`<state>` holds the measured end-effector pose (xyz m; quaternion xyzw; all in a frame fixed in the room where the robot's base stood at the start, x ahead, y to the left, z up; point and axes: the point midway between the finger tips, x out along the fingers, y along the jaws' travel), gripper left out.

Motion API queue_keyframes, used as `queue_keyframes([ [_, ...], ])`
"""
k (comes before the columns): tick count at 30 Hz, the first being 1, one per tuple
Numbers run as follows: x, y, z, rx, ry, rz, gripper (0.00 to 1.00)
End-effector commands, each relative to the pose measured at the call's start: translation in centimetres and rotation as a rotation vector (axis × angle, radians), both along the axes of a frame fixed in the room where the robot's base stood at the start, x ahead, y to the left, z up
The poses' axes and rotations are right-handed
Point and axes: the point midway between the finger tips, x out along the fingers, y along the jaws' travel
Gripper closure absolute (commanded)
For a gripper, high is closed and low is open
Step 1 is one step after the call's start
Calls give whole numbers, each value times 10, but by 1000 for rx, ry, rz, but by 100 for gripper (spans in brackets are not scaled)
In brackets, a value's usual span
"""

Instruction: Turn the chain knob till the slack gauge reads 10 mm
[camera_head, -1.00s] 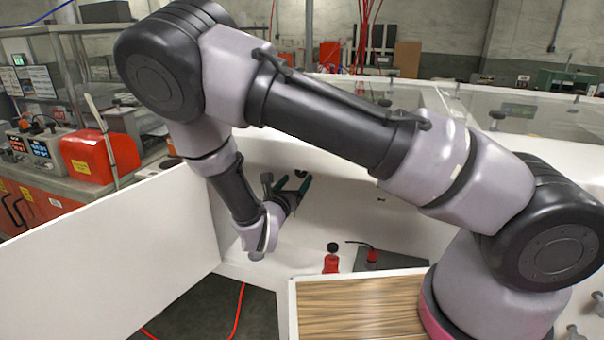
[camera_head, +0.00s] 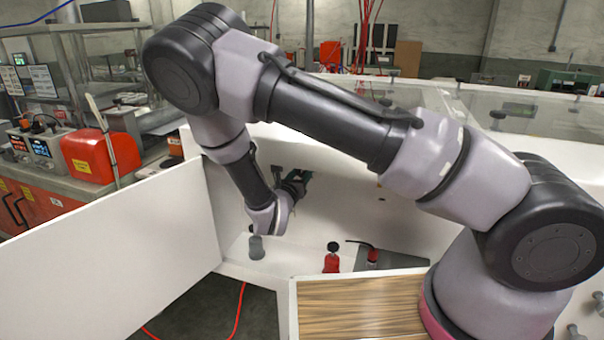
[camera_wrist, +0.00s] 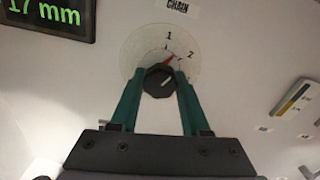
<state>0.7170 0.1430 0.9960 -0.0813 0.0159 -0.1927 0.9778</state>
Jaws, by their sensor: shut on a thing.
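The black chain knob (camera_wrist: 158,80) sits on a pale round dial (camera_wrist: 139,52) under the label CHAIN. The dial shows the marks 1 and 2, and a red pointer (camera_wrist: 170,56) points up and right, between them. My gripper (camera_wrist: 160,78) has its green fingers shut on the knob, one on each side. The slack gauge (camera_wrist: 46,16) reads 17 mm in green digits at the upper left, partly cut by the frame edge. In the head view my gripper (camera_head: 303,176) is at the white wall; the knob and gauge cannot be made out there.
A panel with a yellow strip (camera_wrist: 296,98) is right of the dial. In the head view a red item with a black knob (camera_head: 332,258) and a red item on a grey plate (camera_head: 372,257) stand right of my wrist. A white panel (camera_head: 120,250) stands at left.

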Motion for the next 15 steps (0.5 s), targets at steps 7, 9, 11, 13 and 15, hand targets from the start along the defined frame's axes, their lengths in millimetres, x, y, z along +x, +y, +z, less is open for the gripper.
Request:
queue_keyframes([
  [7,0,0,0,36,-14,0,100],
  [9,0,0,0,62,-25,0,100],
  [11,0,1,0,92,-36,1,100],
  [13,0,1,0,136,-54,1,100],
  [15,0,1,0,185,-74,1,100],
])
